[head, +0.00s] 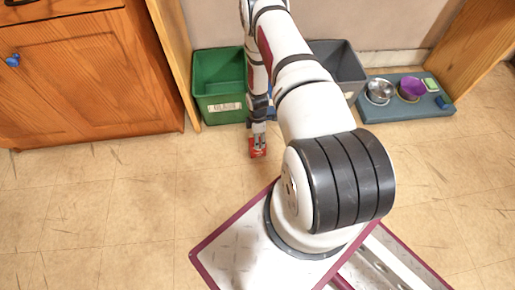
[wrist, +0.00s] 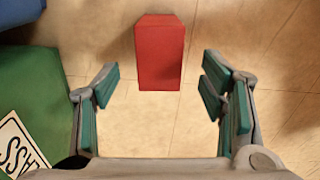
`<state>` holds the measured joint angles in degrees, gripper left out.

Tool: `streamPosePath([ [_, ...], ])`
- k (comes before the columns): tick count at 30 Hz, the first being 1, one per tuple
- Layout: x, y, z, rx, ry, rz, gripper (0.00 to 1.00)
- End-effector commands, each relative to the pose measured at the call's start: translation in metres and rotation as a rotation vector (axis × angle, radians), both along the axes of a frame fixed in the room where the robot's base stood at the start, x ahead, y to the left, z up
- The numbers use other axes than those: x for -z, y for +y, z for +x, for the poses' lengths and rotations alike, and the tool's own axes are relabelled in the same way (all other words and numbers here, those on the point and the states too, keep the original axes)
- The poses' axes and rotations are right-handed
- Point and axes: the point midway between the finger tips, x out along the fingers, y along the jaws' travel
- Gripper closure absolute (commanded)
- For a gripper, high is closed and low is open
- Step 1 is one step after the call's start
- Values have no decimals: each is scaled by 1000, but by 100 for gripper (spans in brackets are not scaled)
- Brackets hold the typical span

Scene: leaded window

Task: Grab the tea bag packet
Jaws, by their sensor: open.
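The tea bag packet (head: 258,152) looks to be the small red box on the tiled floor, in front of the green bin. In the wrist view the red packet (wrist: 160,52) stands out plainly, ahead of and roughly between my fingers. My gripper (wrist: 157,100) is open and empty, with a teal-padded finger on each side. In the head view my gripper (head: 258,138) points down at the packet, and its fingers are too small to make out. I cannot tell the exact gap between fingers and packet.
A green bin (head: 204,88) with a white label and a grey bin (head: 350,62) stand against the wall. A wooden cabinet (head: 75,75) is at left. A blue-grey mat (head: 405,108) with bowls lies at right. The floor around the packet is clear.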

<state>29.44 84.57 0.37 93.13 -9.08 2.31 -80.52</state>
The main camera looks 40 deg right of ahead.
Motion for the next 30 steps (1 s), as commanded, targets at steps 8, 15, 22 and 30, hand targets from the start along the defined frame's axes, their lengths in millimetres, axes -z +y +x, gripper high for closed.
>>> streamPosePath([
  [8,35,0,0,0,1,0,35],
  [15,49,-1,1,0,0,0,35],
  [22,48,-1,1,0,0,0,58],
  [30,48,-1,1,0,0,0,80],
])
